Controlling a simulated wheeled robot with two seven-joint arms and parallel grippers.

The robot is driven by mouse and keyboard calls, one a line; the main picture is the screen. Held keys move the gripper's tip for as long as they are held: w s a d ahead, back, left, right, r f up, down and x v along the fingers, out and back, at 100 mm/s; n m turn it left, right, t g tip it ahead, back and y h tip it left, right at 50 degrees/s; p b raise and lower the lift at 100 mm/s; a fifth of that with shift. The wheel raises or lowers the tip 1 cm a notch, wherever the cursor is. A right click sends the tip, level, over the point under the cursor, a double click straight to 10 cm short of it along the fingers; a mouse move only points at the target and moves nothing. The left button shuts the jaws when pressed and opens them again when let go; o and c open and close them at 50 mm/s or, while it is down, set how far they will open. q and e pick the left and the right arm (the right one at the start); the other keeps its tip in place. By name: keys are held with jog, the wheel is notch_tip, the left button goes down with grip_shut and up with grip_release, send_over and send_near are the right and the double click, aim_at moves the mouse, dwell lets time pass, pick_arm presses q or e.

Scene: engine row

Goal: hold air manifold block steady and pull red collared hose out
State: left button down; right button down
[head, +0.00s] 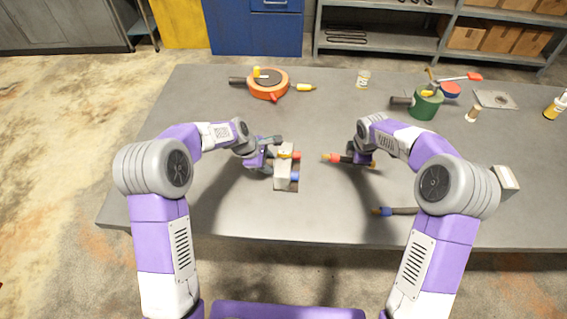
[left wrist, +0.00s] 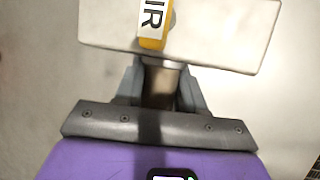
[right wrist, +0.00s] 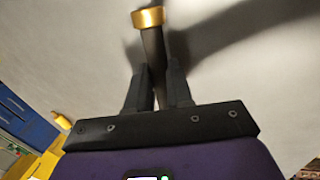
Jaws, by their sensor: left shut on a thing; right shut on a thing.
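The air manifold block (head: 283,172) is a pale block near the middle of the table, with a blue fitting on its right side. My left gripper (head: 267,157) is shut on the block's narrow dark stem (left wrist: 162,86). My right gripper (head: 352,160) is shut on the dark hose (right wrist: 152,55). The hose's red collar (head: 335,158) points toward the block, with a clear gap between them. Its gold end (right wrist: 148,17) points away. The red collar is not visible in the right wrist view.
A blue-collared hose (head: 398,211) lies by my right forearm. An orange round housing (head: 268,88) and a green canister (head: 425,104) stand farther back, with a small jar (head: 363,78) between them. The table (head: 330,115) is clear behind the block.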

jog(key=shift+f, duration=0.85)
jog(key=c, duration=1.2)
grip_release()
jog(key=shift+r, duration=0.25)
grip_shut()
